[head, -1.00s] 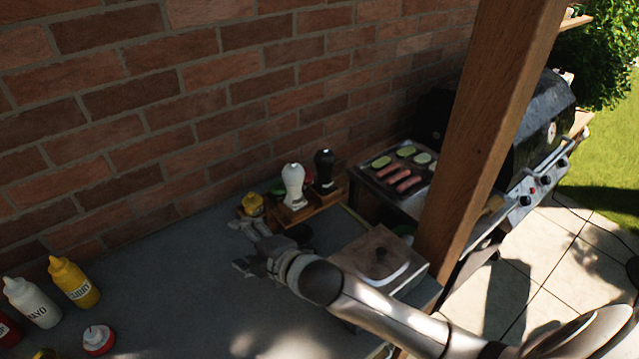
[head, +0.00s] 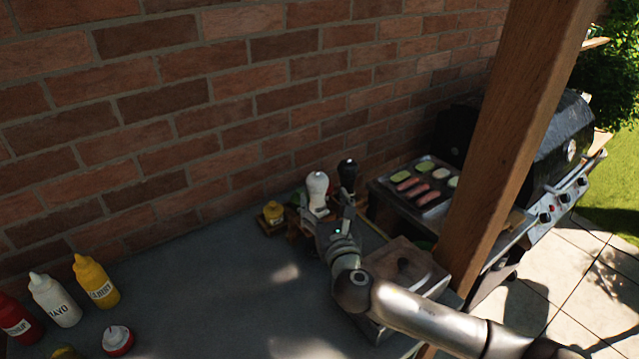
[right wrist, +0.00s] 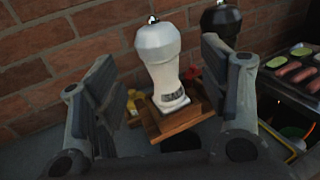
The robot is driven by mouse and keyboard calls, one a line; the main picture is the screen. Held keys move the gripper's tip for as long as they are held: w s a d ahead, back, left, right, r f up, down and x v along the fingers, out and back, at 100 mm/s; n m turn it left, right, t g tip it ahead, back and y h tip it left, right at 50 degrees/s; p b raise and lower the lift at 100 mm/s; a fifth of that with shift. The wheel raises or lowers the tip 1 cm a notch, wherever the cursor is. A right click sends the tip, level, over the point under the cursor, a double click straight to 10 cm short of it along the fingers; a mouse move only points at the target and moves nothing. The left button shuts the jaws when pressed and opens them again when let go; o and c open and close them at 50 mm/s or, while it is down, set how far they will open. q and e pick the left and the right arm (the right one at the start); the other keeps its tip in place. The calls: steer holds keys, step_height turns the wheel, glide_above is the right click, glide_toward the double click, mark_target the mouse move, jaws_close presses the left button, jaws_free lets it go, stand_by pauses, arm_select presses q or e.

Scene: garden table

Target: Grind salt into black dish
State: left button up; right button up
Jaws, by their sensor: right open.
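The white mill (head: 317,188), which I take for the salt grinder, stands upright on a small wooden stand against the brick wall. It also shows in the right wrist view (right wrist: 160,58), with a dark label low on its body. My right gripper (head: 327,213) is open in front of it. In the right wrist view its two fingers (right wrist: 158,85) stand apart on either side of the mill, with nothing held. I cannot make out the black dish now; my right gripper and arm cover that part of the table. My left gripper is not in view.
A black mill (head: 347,173) stands just right of the white one. A small yellow container (head: 273,212) is on the left. A lidded box (head: 405,262) lies under my right arm. Sauce bottles (head: 95,281) stand at the left. A wooden post (head: 500,150) rises at the right.

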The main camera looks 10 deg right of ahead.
mark_target(321, 192)
steer(key=w+p, duration=0.1)
steer(key=w, duration=0.6)
steer(key=shift+w, duration=0.2)
steer(key=c, duration=1)
steer(key=shift+n+y, duration=0.3)
steer(key=shift+y, duration=0.2)
